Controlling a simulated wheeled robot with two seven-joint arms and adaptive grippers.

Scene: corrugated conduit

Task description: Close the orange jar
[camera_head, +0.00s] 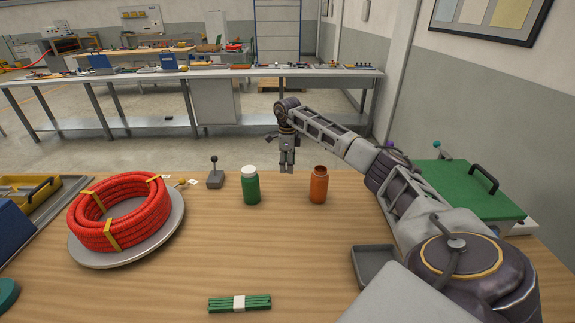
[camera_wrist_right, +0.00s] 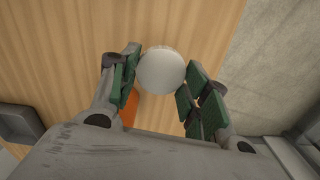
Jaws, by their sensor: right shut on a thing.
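The orange jar (camera_head: 318,186) stands upright on the wooden table with its mouth uncovered. A bit of orange, likely the jar, shows beneath the left finger in the right wrist view (camera_wrist_right: 129,112). My right gripper (camera_head: 287,168) is beyond the jar and a little to its left, pointing down. In the wrist view its green-padded fingers (camera_wrist_right: 158,85) are shut on a round white lid (camera_wrist_right: 160,70). The lid is too hidden to make out in the head view. My left gripper is not in view.
A green jar (camera_head: 250,187) with a white lid stands left of the orange jar. A small black-knobbed lever (camera_head: 214,178) is beside it. A red conduit coil (camera_head: 150,213) lies at left. Green rods (camera_head: 218,304) lie in front; a grey tray (camera_head: 368,262) is right. The middle table is clear.

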